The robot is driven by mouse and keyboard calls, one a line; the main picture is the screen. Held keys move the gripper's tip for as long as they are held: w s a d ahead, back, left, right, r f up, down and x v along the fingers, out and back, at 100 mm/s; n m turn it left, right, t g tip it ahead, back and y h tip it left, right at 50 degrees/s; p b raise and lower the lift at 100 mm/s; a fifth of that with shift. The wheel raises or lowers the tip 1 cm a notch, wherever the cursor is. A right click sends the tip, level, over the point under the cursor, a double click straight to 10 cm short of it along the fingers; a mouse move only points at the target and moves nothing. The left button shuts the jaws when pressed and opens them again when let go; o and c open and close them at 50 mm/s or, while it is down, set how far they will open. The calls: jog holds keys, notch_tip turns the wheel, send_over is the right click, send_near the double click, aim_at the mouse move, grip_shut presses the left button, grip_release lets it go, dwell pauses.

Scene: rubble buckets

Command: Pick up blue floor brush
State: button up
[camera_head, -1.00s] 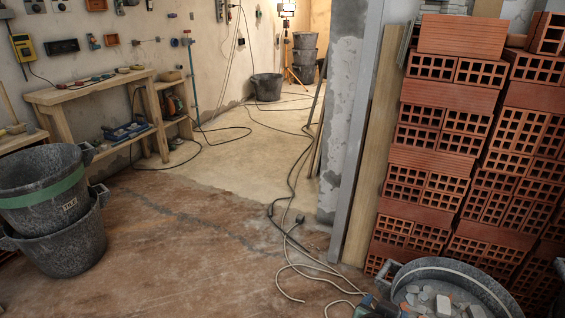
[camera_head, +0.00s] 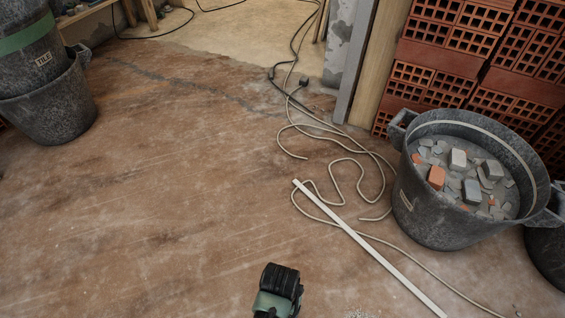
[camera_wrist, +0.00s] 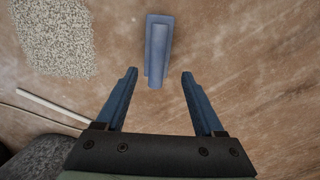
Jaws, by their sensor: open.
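The blue floor brush (camera_wrist: 158,50) lies on the brown floor in the wrist view, at the top middle. Its long narrow side runs up and down the picture. My gripper (camera_wrist: 159,76) is open, with its two blue-grey fingers apart. The near end of the brush shows between and just beyond the fingertips, and nothing is held. I cannot see the brush in the head view, where only a black and green part of my arm shows at the bottom edge.
A grey bucket of rubble (camera_head: 406,205) stands at the right by stacked red bricks (camera_head: 440,55). A white strip (camera_head: 370,247) and loose cable (camera_head: 345,162) lie on the floor. Pale gravel (camera_wrist: 55,38) lies left of the brush. Stacked buckets (camera_head: 50,112) stand at the left.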

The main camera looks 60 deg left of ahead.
notch_tip(320, 180, down, 6)
jog(key=b, duration=0.4)
jog(key=shift+w+f, duration=0.1)
jog(key=f+b, duration=0.5)
jog(key=shift+d+f, duration=0.1)
jog(key=shift+d, duration=0.1)
jog(key=shift+w, duration=0.1)
grip_shut()
